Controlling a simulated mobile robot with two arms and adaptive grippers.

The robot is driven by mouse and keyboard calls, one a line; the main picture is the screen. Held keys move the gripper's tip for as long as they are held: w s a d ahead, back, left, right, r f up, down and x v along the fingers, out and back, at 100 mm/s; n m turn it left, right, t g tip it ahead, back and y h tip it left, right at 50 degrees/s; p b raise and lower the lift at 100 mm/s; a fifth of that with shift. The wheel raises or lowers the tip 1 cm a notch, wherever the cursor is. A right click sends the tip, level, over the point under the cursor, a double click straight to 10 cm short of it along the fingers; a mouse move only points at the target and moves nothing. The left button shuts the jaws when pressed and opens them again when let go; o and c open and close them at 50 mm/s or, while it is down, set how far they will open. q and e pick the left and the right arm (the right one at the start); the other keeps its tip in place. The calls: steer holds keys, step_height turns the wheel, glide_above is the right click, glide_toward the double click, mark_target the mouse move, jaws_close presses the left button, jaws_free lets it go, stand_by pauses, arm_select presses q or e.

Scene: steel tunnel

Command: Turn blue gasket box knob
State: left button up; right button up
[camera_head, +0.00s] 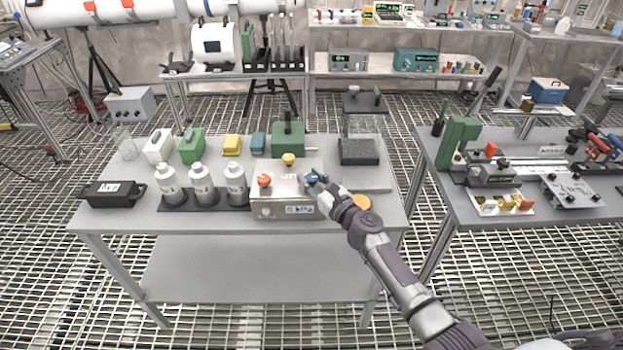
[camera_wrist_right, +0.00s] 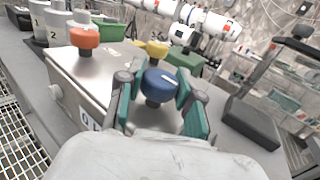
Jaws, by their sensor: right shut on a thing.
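The steel gasket box (camera_head: 284,198) stands near the front of the grey table, with a red-orange knob (camera_head: 264,180), a yellow knob (camera_head: 288,159) and a blue knob (camera_head: 312,178) on top. My right gripper (camera_head: 318,182) reaches in from the lower right to the blue knob. In the right wrist view the blue knob (camera_wrist_right: 159,82) has a white mark on its top and sits between the two teal-padded fingers, which are shut on it. The red-orange knob (camera_wrist_right: 84,37) and yellow knob (camera_wrist_right: 157,49) are clear of the fingers. My left gripper is not in view.
Grey bottles (camera_head: 201,184) stand in a dark tray left of the box. A black case (camera_head: 115,193) lies at the table's left end. A dark block (camera_head: 359,152) lies behind and right of the gripper. A second table (camera_head: 470,207) with a green press stands to the right.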

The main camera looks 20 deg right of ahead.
steer(key=o, duration=1.2)
steer(key=v, duration=1.2)
